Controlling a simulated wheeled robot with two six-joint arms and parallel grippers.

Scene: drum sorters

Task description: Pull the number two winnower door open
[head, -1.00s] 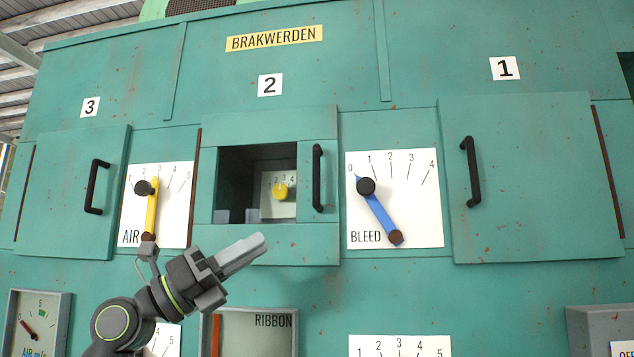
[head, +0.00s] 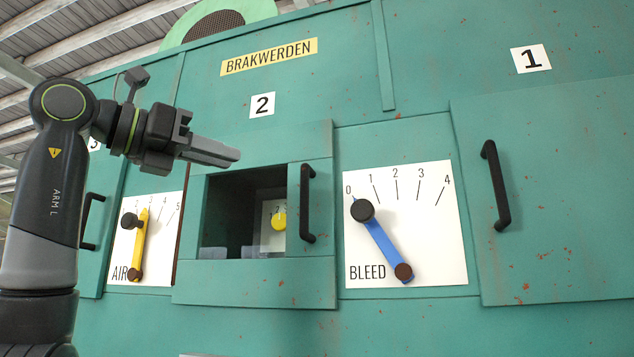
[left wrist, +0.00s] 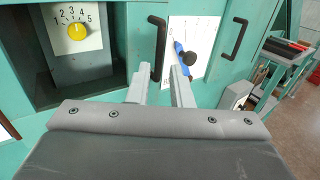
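The number two door (head: 255,284) is a green panel with a square window, under the "2" label (head: 262,105). It looks shut. Its black vertical bar handle (head: 307,203) is on the right side; the handle also shows in the left wrist view (left wrist: 157,48). My left gripper (head: 238,156) is in front of the door's upper part, up and left of the handle in the head view. In the left wrist view its two fingers (left wrist: 161,78) are apart with nothing between them, and the handle shows beyond them. My right gripper is not in view.
The blue BLEED lever (head: 382,240) is on a white dial just right of the door. The yellow AIR lever (head: 140,243) is left of it. Door one's handle (head: 496,186) is further right. A yellow knob (head: 279,220) shows inside the window.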

